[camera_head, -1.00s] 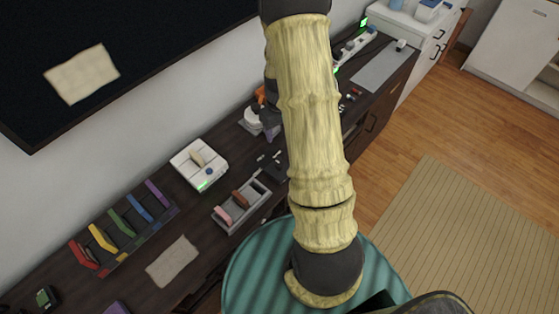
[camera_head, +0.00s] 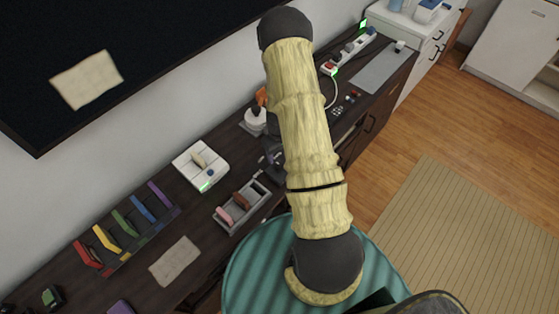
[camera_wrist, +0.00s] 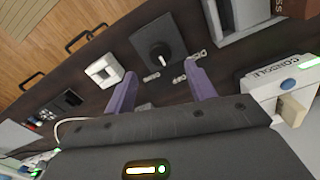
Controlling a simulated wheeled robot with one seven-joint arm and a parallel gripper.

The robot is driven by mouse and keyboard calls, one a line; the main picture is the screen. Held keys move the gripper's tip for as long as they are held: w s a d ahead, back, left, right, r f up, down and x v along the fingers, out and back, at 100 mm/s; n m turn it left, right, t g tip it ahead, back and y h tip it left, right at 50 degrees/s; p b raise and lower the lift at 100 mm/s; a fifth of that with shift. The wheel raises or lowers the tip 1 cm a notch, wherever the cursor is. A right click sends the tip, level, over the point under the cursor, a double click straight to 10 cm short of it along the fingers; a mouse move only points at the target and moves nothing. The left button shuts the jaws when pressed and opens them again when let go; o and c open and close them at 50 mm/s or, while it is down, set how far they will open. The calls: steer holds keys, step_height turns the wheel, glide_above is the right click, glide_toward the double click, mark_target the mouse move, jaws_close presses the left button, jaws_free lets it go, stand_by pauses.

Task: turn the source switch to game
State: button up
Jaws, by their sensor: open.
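The knob's pointing direction is unclear. In the head view my arm hides most of this area.
A white console (camera_head: 201,165) with a blue button stands beside the switch area. A grey tray (camera_head: 242,206) with pink and brown pieces lies in front. A white square fitting (camera_wrist: 103,70) is left of the knob. A power strip (camera_head: 350,52) and cables lie farther back.

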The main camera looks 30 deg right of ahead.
mark_target(279, 164)
steer(key=shift+f+p, duration=0.6)
steer(key=shift+f, duration=2.45)
steer(key=shift+w, duration=0.1)
steer(key=c, duration=1)
